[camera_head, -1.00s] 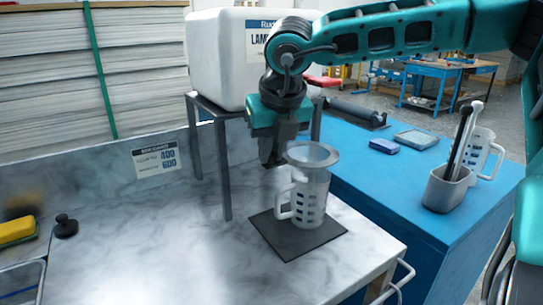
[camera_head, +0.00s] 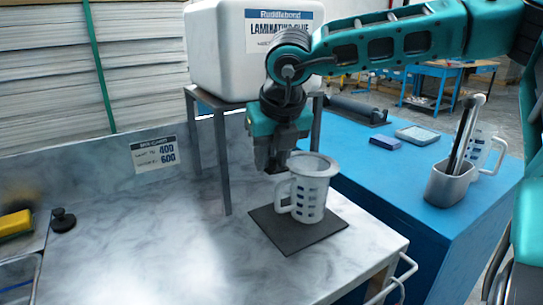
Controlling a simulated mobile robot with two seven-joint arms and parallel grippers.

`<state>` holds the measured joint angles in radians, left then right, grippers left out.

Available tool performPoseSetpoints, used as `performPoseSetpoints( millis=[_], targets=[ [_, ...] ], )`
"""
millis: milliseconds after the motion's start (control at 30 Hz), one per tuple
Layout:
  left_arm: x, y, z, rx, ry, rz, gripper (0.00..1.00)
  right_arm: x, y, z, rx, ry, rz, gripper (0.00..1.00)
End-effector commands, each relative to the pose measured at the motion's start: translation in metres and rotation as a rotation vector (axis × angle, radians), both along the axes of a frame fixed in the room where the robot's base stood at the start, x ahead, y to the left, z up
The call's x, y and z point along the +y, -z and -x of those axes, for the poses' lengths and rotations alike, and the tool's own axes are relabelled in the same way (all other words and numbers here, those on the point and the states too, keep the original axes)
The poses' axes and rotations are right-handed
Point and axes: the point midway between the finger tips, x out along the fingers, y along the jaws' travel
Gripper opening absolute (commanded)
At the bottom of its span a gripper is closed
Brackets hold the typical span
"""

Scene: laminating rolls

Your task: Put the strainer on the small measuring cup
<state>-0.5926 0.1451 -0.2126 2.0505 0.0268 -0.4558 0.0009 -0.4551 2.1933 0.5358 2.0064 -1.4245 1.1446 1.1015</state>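The strainer (camera_head: 313,163) is a pale grey, wide-rimmed funnel shape. In the head view it sits in the mouth of the small measuring cup (camera_head: 311,200), its rim about level and its lower part hidden inside. The cup is translucent white with dark markings and a handle on its left, upright on a dark square mat (camera_head: 318,238). My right gripper (camera_head: 276,168) points down at the left of the strainer's rim. Its fingers look close together at the strainer's left edge; the grip itself is partly hidden. My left gripper is not in view.
A white glue container (camera_head: 225,50) stands on a dark metal stand (camera_head: 223,165) behind my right gripper. A blue bench (camera_head: 400,180) at right carries a grey holder (camera_head: 447,188) with tools and another measuring cup (camera_head: 493,150). The marble table's front (camera_head: 190,250) is clear.

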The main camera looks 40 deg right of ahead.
Motion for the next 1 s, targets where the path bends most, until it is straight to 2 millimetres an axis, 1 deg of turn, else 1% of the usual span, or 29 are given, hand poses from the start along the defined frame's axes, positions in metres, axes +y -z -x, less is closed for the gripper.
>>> performPoseSetpoints(
  millis=[33,67,100,367,567,633,733,900,1000],
  targets=[
    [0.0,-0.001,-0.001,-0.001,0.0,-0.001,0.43,0.0,0.0,0.0,0.0,0.0,-0.001,0.38],
    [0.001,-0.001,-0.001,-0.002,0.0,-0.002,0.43,0.0,0.0,0.0,0.0,0.0,-0.001,0.41],
    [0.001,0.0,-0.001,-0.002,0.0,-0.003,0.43,0.0,0.0,0.0,0.0,0.0,-0.001,0.41],
    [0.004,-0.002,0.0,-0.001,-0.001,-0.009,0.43,0.0,-0.002,0.0,0.001,0.0,-0.001,0.41],
    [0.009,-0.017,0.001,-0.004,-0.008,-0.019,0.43,0.0,-0.015,0.0,0.001,0.0,-0.001,0.41],
    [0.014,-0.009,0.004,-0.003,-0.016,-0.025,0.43,0.002,-0.026,0.003,-0.008,0.0,-0.001,0.41],
    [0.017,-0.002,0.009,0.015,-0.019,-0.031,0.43,0.004,-0.048,0.013,-0.008,-0.001,0.001,0.41],
    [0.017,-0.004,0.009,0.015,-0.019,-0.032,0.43,0.009,-0.085,0.027,-0.006,0.0,0.002,0.41],
    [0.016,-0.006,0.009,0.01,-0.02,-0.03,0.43,0.011,-0.101,0.034,-0.004,0.0,0.001,0.41]
  ],
)
